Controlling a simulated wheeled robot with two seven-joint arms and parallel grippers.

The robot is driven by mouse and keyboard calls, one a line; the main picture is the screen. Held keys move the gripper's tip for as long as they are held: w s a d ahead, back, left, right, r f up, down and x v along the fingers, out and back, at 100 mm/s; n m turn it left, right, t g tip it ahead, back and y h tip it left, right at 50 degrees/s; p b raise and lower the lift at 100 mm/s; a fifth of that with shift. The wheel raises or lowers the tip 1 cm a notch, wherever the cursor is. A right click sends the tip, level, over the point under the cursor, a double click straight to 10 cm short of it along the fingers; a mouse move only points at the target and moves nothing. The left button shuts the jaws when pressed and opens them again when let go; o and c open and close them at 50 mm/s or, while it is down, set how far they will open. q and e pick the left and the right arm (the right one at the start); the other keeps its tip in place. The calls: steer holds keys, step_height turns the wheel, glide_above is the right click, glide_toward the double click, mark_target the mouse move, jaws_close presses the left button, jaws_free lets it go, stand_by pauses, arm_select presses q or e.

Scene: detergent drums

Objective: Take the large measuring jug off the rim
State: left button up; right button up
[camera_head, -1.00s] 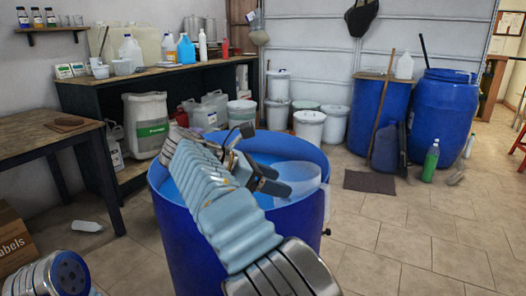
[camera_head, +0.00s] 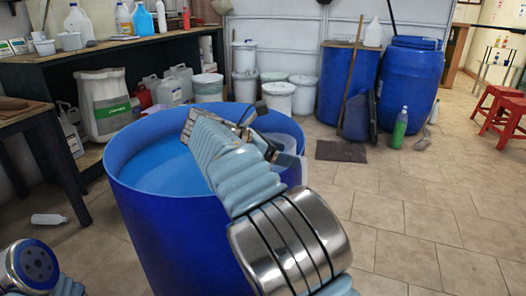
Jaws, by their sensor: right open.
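The translucent whitish measuring jug (camera_head: 287,144) is at the right side of the big open blue drum (camera_head: 180,225), by its rim. My right arm and gripper cover much of it, and its handle and its contact with the rim are hidden. My right gripper (camera_head: 280,154) is open, over the drum's right side and right at the jug in the picture. I cannot tell whether the fingers touch the jug or have it between them. My left gripper is out of view; only part of my left arm shows at the lower left.
Blue liquid or lining shows inside the drum. A workbench (camera_head: 110,45) with bottles stands at the back left. White buckets (camera_head: 277,98) and two closed blue drums (camera_head: 408,85) stand behind. The tiled floor at the right is largely clear, with red stools (camera_head: 498,108) beyond.

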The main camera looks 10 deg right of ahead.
steer(key=shift+x, duration=0.85)
steer(key=shift+c, duration=0.5)
jaws_close()
steer(key=shift+r, duration=0.1)
